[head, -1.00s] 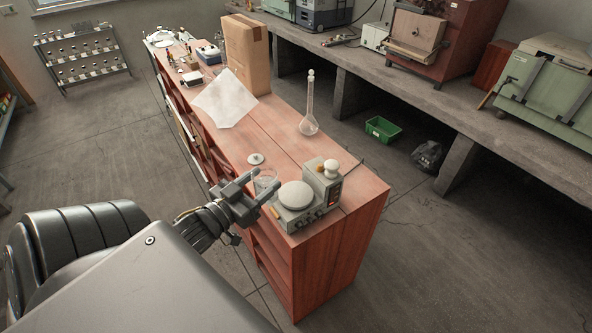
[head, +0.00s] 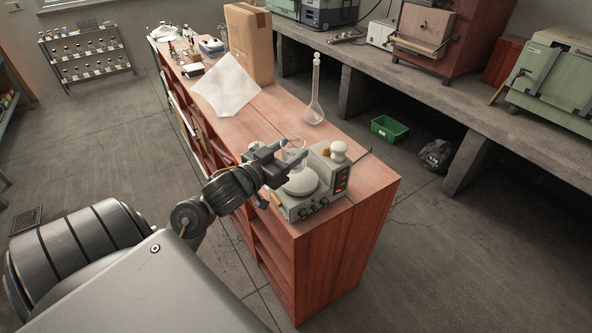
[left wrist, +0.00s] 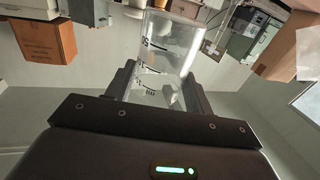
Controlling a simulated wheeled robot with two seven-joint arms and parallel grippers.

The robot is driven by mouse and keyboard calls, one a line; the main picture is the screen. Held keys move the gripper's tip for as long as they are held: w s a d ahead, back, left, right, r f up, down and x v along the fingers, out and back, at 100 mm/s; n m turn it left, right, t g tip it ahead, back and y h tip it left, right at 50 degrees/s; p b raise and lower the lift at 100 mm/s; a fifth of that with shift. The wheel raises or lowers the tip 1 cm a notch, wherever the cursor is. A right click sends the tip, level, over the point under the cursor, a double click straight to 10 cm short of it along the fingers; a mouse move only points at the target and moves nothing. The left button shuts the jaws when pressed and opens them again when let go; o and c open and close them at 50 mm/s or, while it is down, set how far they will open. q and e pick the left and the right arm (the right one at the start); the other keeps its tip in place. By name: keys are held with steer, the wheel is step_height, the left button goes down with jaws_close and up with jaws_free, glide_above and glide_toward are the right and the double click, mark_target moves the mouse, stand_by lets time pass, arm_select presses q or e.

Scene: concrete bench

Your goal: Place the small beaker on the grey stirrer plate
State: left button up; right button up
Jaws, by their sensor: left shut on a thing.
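The small clear glass beaker (head: 293,157) is between the fingers of my left gripper (head: 292,160), which is shut on it. In the left wrist view the beaker (left wrist: 165,60) stands between both fingers (left wrist: 160,88), with dark graduation marks on its wall. The grey stirrer (head: 310,203) sits near the front end of the red-brown cabinet top, with a round pale plate (head: 301,184) and a control box behind it. In the head view the beaker is over the plate's far left part; I cannot tell whether it touches. My right gripper is not in view.
A white knob-like object (head: 338,150) tops the stirrer's box. A tall glass flask (head: 314,105) stands behind on the cabinet top (head: 262,116). A white sheet (head: 226,86) and a cardboard box (head: 250,43) lie farther back. The cabinet's front edge is close to the stirrer.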

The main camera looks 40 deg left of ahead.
arm_select(q)
steer(key=shift+w+a+f, duration=0.15)
steer(key=shift+w+f, duration=1.1)
steer(key=shift+f, duration=0.1)
steer(key=f, duration=0.3)
steer(key=shift+w+p, duration=0.25)
steer(key=shift+p, duration=0.15)
steer(key=shift+f, duration=0.3)
steer(key=shift+f, duration=0.15)
steer(key=o, duration=1.1)
steer(key=shift+c, duration=0.2)
